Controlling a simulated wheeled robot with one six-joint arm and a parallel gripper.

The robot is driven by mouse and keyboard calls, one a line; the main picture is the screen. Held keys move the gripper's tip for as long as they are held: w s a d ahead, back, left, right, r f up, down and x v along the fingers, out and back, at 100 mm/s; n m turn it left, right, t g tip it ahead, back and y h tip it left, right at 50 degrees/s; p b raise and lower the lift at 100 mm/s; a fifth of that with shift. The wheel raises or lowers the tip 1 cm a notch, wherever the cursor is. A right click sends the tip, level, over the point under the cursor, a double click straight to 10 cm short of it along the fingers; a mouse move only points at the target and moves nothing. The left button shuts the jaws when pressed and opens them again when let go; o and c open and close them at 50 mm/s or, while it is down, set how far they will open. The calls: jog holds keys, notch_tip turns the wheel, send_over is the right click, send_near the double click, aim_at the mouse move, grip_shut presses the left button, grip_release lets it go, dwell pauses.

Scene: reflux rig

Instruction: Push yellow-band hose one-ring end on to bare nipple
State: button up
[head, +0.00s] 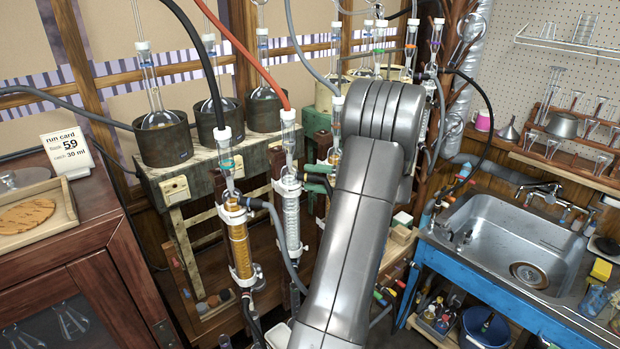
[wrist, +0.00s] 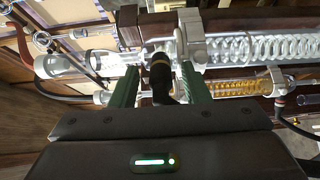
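In the head view my gripper (head: 318,177) shows at the left of my arm, near a clear condenser (head: 291,220). My arm hides much of that spot. I cannot make out ring marks or a bare nipple.
An orange-filled condenser (head: 240,250) stands to the left, with a grey hose (head: 281,240) running from it. A pale clamp (wrist: 190,40) lies beside the right finger. A sink (head: 515,245) is at the right, and a wooden cabinet (head: 70,255) at the left.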

jog(key=shift+d, duration=0.1)
jog(key=b+v, duration=0.2)
jog(key=v, duration=1.1)
jog(key=shift+d+b, duration=0.3)
jog(key=shift+b, duration=0.05)
jog(key=shift+a, duration=0.1)
jog(key=p+x, duration=0.2)
jog(key=x, duration=1.1)
jog(key=shift+a+p, duration=0.35)
jog(key=shift+p, duration=0.05)
jog(key=shift+d, duration=0.25)
